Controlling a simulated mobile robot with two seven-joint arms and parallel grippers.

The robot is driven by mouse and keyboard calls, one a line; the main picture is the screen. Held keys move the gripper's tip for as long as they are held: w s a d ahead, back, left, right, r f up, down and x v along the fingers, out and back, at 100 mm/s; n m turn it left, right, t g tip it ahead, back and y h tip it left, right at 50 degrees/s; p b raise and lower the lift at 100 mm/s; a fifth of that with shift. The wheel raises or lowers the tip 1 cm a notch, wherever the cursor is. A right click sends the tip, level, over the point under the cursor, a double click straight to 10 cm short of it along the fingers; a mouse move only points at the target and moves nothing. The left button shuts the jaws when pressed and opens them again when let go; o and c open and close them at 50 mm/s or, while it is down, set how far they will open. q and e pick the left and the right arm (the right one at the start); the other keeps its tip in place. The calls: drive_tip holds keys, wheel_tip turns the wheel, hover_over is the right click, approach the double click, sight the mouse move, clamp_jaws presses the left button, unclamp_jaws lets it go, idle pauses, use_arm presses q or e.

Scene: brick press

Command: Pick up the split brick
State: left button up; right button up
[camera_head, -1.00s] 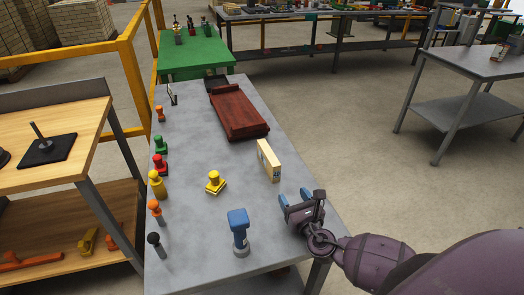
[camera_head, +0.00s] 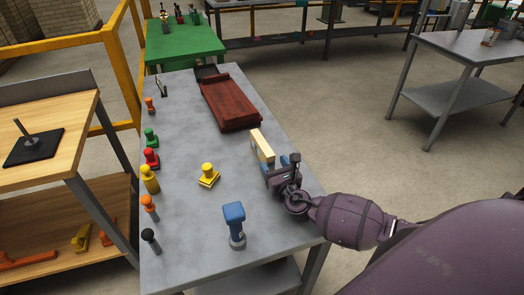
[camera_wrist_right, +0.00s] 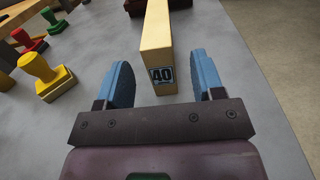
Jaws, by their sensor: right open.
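The split brick appears to be the cream block (camera_head: 262,147), which stands on its narrow side on the grey table near its right edge. My right gripper (camera_head: 283,170) is open just in front of that near end. In the wrist view its two blue fingers (camera_wrist_right: 160,85) stand apart on either side of the label end, with gaps on both sides. My left gripper is not in view.
A dark red tray-like piece (camera_head: 230,103) lies farther back on the grey table (camera_head: 195,210). A yellow stamp (camera_head: 208,174) and a blue-topped stamp (camera_head: 234,222) stand left of my right gripper. Several coloured stamps line the left edge. The table's middle is mostly clear.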

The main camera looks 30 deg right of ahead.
sight(271, 160)
drive_tip(key=shift+w+d, duration=0.2)
drive_tip(key=shift+w, duration=1.3)
drive_tip(key=c, duration=1)
drive_tip(key=shift+o, duration=0.2)
